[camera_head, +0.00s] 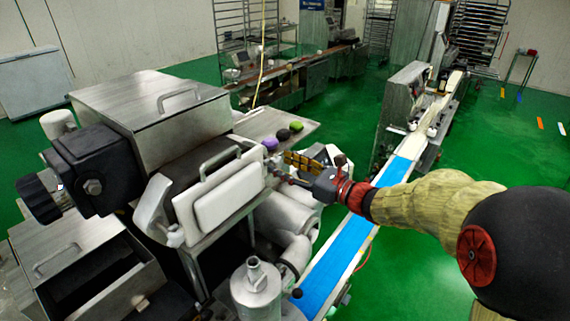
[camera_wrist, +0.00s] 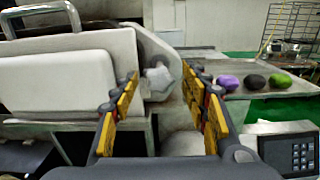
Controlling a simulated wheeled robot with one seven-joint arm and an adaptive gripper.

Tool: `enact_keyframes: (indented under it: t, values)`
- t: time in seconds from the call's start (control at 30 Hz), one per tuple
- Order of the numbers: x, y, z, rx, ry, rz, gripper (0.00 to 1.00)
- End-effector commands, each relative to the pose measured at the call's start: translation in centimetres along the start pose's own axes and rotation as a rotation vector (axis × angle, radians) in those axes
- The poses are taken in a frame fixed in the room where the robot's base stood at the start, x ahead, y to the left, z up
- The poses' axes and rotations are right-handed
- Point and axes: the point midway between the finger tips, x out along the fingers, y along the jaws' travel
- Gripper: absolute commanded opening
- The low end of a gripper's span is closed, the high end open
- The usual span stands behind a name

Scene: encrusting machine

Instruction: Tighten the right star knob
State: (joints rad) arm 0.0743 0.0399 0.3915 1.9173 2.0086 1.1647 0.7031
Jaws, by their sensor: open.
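The right star knob (camera_wrist: 158,80) is a pale, lobed knob on the white bracket (camera_wrist: 162,50) at the right side of the encrusting machine. In the wrist view it appears between my two yellow-padded fingers. My gripper (camera_wrist: 161,92) is open, with a finger on either side of the knob in the picture; I cannot tell how far ahead the knob is. No contact shows. In the head view my gripper (camera_head: 298,168) is at the right side of the machine's white front block (camera_head: 228,190), and the right knob cannot be made out there.
A metal tray (camera_head: 300,127) behind the gripper holds a purple ball (camera_head: 270,144), a black ball (camera_head: 284,134) and a green ball (camera_head: 296,126). A keypad panel (camera_wrist: 287,148) is at lower right in the wrist view. A blue conveyor (camera_head: 335,262) runs below my arm.

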Motion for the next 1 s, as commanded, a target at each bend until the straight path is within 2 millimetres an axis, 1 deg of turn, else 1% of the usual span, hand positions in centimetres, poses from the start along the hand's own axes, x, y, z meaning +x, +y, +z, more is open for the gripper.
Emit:
enact_keyframes:
  t: [0.23, 1.0]
  values:
    - [0.08, -0.01, -0.03, 0.0, 0.0, 0.0, 0.46]
    - [0.06, 0.0, -0.03, 0.0, 0.0, 0.0, 0.02]
